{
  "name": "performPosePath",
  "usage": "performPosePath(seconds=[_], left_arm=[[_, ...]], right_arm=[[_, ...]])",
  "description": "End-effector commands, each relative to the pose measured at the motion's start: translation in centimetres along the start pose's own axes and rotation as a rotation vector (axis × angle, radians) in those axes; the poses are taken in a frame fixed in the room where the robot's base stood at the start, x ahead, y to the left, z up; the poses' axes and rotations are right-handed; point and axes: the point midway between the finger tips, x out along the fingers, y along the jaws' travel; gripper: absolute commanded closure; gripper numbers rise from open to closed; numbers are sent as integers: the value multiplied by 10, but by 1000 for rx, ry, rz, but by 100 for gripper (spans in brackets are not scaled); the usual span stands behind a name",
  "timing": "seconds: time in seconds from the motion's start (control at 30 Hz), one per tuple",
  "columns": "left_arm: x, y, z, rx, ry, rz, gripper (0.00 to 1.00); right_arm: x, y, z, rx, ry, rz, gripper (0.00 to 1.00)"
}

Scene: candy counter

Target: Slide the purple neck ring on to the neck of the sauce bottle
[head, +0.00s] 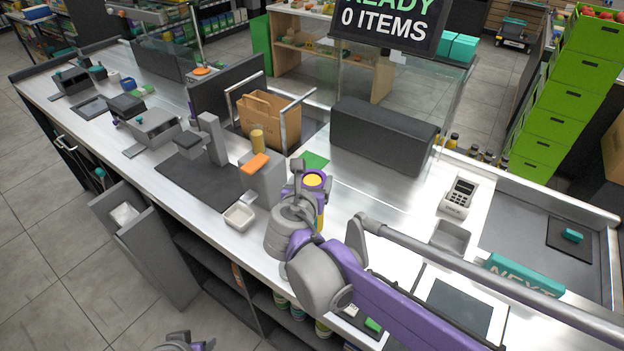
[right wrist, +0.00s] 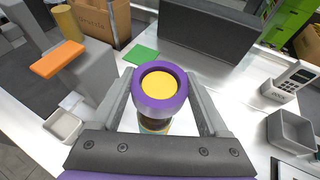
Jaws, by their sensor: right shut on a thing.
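The purple neck ring (right wrist: 139,95) is held between the two fingers of my right gripper (right wrist: 160,88). It also shows in the head view (head: 304,181). A yellow round top (right wrist: 160,87), apparently the sauce bottle's cap, fills the ring's opening. A darker part of the bottle (right wrist: 155,123) shows below the ring. The ring appears to be around the bottle's top; how far down it sits, I cannot tell. My right gripper (head: 309,182) in the head view is shut on the ring. Part of my left gripper (head: 186,344) shows at the bottom edge, its fingers unclear.
A grey block with an orange top (head: 256,163) and a small white dish (head: 239,217) stand left of the bottle. A green card (head: 314,160) lies behind. A dark box (head: 382,138), card terminal (head: 459,196) and grey tray (head: 450,237) are to the right.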

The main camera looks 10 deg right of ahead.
Motion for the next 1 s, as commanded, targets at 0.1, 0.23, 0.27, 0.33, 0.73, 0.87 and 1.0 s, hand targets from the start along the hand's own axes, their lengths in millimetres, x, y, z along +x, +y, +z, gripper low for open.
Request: performPosePath(seconds=[0.1, 0.23, 0.27, 0.33, 0.73, 0.87, 1.0], left_arm=[[1, 0, 1, 0, 0, 0, 50], [1, 0, 1, 0, -1, 0, 50], [1, 0, 1, 0, -1, 0, 50], [1, 0, 1, 0, -1, 0, 50], [3, 0, 3, 0, -2, 0, 50], [3, 0, 3, 0, -3, 0, 50], [4, 0, 4, 0, -3, 0, 50]], right_arm=[[0, 0, -1, 0, 0, 0, 49], [1, 0, -2, 0, 0, 0, 49], [1, 0, -2, 0, 0, 0, 49], [1, 0, -2, 0, 0, 0, 49], [2, 0, -4, 0, 0, 0, 49], [2, 0, -5, 0, 0, 0, 49], [2, 0, -6, 0, 0, 0, 49]])
